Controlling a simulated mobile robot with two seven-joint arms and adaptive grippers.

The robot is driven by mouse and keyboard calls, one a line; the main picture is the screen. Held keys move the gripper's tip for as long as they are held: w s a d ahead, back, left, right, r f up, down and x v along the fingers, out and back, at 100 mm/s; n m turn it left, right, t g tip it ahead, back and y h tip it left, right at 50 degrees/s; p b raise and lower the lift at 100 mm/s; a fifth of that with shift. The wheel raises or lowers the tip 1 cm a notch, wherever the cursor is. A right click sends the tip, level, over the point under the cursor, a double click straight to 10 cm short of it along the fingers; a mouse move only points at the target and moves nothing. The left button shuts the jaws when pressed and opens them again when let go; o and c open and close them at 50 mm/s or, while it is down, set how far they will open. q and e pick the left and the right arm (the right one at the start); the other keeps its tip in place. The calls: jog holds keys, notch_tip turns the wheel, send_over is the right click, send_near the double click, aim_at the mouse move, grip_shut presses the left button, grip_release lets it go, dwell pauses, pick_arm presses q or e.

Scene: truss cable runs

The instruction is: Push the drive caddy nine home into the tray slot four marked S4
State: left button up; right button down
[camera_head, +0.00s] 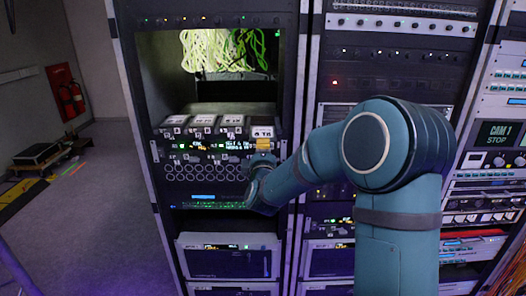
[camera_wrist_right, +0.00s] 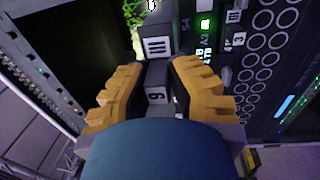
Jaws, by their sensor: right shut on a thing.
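The drive caddy nine (camera_wrist_right: 156,94) is a dark grey block with a white "9" label, between the yellow fingers of my right gripper (camera_wrist_right: 160,88) in the right wrist view. A white barred label shows just beyond it. In the head view the caddy (camera_head: 262,131) is at the right end of the tray row, standing out nearer to me than its neighbours. My right gripper (camera_head: 263,144) is shut on its near end. The S4 mark (camera_wrist_right: 185,23) shows beside it in the right wrist view. The slot's inside is hidden. My left gripper is not in view.
Three other caddies (camera_head: 203,121) with white labels sit to the left in the tray. A panel of round holes (camera_head: 205,172) lies below. Green-yellow cables (camera_head: 215,50) hang above at the back. The rack's right upright (camera_head: 297,90) is close to my right arm.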

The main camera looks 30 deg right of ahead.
aim_at(263, 131)
jog(key=shift+w+d, duration=0.35)
jog(key=shift+w, duration=0.2)
jog(key=shift+x, duration=1.1)
jog(key=shift+w+d+f, duration=0.15)
jog(key=shift+w+d, duration=0.05)
jog(key=shift+w, duration=0.05)
jog(key=shift+w+d, duration=0.3)
jog(key=shift+w, duration=0.25)
dwell(0.8)
jog(key=shift+f+p+x, duration=0.15)
jog(key=shift+p+x, duration=0.1)
jog(key=shift+x, duration=1.2)
jog(key=shift+f+p+x, duration=0.15)
jog(key=shift+p+x, duration=0.05)
jog(key=shift+x, duration=1.3)
jog(key=shift+w+d, duration=0.45)
jog(key=shift+w, duration=0.15)
jog(key=c, duration=0.9)
grip_release()
jog(key=shift+c, duration=0.2)
jog(key=shift+s+a+f, duration=0.1)
